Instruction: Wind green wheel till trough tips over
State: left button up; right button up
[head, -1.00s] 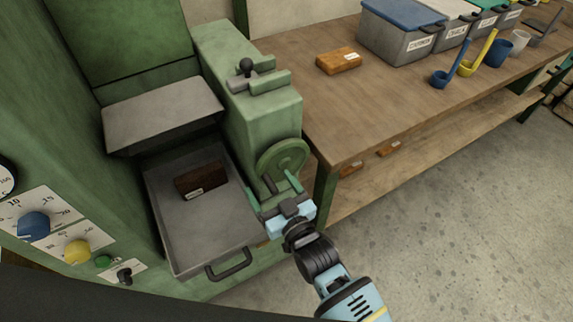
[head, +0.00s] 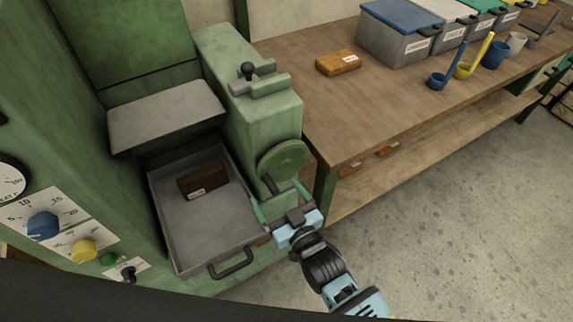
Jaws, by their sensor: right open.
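The green wheel (head: 284,157) is on the end of a green housing, left of the workbench. A short dark handle (head: 270,186) shows at its lower left. My right gripper (head: 279,197) is open just below the wheel, its two fingers spread towards it. The handle shows between the fingers; I cannot tell whether they touch it. A grey sloping trough-like part (head: 167,114) sits left of the housing, above a grey tray (head: 190,235) with a front handle. A dark brown block (head: 202,181) with a label lies in the tray. My left gripper is not in view.
A black-knobbed slide (head: 248,76) tops the housing. Knobs (head: 43,225) are on the machine panel at left. The wooden bench (head: 390,105) at right holds an orange-brown block (head: 338,63), lidded bins (head: 405,42), ladles and cups. Open floor (head: 450,220) lies at right.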

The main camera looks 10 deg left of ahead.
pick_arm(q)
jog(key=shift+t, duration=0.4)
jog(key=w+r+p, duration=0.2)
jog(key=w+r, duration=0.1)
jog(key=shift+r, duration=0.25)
pick_arm(e)
jog(key=v, duration=0.6)
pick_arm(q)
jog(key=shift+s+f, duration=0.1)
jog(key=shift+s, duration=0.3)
pick_arm(e)
jog(key=shift+s+d, duration=0.1)
jog(key=shift+d, duration=0.05)
